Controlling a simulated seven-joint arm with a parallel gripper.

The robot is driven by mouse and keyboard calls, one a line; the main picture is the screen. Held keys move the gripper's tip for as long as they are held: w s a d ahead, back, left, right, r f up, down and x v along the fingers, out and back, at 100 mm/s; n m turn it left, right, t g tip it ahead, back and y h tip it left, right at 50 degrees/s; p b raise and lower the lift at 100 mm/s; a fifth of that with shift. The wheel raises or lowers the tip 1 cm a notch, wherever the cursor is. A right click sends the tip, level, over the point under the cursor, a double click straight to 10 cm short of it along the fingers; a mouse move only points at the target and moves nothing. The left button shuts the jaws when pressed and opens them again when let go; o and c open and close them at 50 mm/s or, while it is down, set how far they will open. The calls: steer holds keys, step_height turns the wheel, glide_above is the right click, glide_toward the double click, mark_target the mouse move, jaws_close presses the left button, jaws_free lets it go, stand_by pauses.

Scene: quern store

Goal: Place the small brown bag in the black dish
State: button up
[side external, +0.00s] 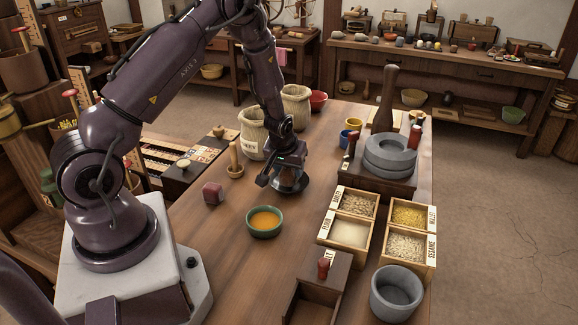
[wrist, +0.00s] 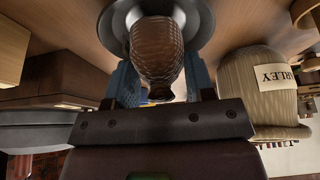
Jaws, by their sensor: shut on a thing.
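The small brown bag (wrist: 156,48), with a woven surface, is between the blue fingers of my gripper (wrist: 160,78) in the wrist view. My gripper is shut on it. The black dish (wrist: 198,18) shows as a round grey rim behind the bag, which covers its middle. In the side view my gripper (side external: 278,176) is low over the black dish (side external: 291,187) on the table. The bag cannot be made out there. Whether the bag touches the dish is hard to tell.
A barley sack (side external: 252,137) stands close behind my gripper, and a small mortar with pestle (side external: 235,169) to its left. A stone quern (side external: 390,157) and grain boxes (side external: 376,227) stand right.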

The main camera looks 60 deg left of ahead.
steer(key=shift+f, duration=0.3)
steer(key=o, duration=1)
steer(key=shift+c, duration=0.2)
steer(key=shift+r, duration=0.3)
steer(key=s+d+r+m+t+h, duration=0.15)
steer(key=d+r, duration=0.25)
steer(key=r, duration=0.4)
steer(key=s+d+r+m, duration=0.1)
steer(key=s+d+r, duration=0.2)
steer(key=d+r, duration=0.35)
steer(key=s+d+r+m+h, duration=0.1)
steer(key=s+d+r, duration=0.2)
steer(key=r, duration=0.6)
steer(key=s+d+r+m, duration=0.5)
steer(key=s+d+r, duration=0.2)
steer(key=s, duration=0.4)
steer(key=shift+s+d+t+h, duration=0.15)
steer(key=shift+s+t+h, duration=0.05)
steer(key=shift+t+h, duration=0.2)
